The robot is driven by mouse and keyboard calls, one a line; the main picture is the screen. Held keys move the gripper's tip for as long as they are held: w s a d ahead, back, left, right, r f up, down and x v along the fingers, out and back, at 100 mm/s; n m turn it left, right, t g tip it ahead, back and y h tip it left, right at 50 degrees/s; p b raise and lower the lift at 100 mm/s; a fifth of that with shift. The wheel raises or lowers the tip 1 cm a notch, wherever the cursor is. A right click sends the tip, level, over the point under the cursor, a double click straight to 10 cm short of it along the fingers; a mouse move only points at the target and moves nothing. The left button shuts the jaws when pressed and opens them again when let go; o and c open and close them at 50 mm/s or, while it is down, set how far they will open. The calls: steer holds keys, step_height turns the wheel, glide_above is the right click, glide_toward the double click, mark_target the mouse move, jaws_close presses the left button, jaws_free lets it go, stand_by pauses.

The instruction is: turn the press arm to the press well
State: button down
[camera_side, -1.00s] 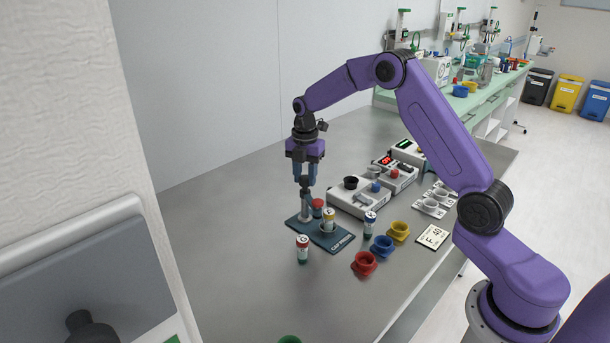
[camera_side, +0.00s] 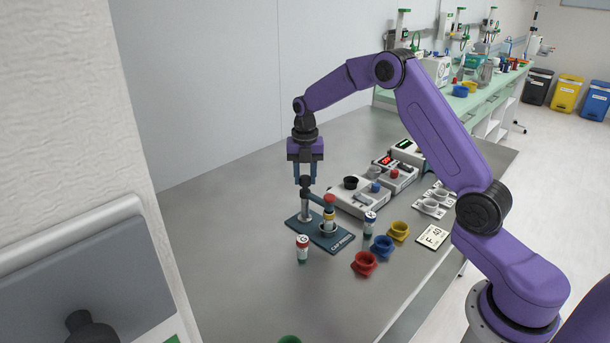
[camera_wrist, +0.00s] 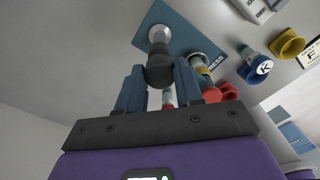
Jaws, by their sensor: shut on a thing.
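The cap press has a blue base plate (camera_side: 338,243), an upright post (camera_side: 306,208) and a dark press arm (camera_side: 317,196) with a red head (camera_side: 329,199). In the side view the head appears directly above the yellow-topped vial (camera_side: 328,214) in the press well (camera_side: 328,230); whether they touch is unclear. My gripper (camera_side: 305,180) points down and is shut on the press arm at the top of the post. In the wrist view the dark pivot top (camera_wrist: 159,70) shows between the fingers, with the well (camera_wrist: 197,60) right of the post.
A red-capped vial (camera_side: 302,248) stands left of the plate and another vial (camera_side: 369,223) right of it. Red (camera_side: 365,264), blue (camera_side: 382,247) and yellow (camera_side: 398,231) cups stand at right. A white device (camera_side: 357,197) is behind. The front-left table is largely clear.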

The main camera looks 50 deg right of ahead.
steer(key=c, duration=0.7)
jaws_free()
steer(key=shift+c, duration=0.2)
steer(key=shift+r, duration=0.15)
step_height(320, 180, up, 17)
steer(key=shift+r, duration=0.15)
steer(key=s+a+f+m, duration=0.2)
steer(key=s+a+m, duration=0.5)
steer(key=s+a, duration=0.9)
steer(key=s+d+f+m, duration=0.1)
steer(key=s+f+m, duration=0.2)
steer(key=s, duration=0.9)
steer(key=s+d+f+m, duration=0.2)
steer(key=s+f+m, duration=0.2)
steer(key=s, duration=0.9)
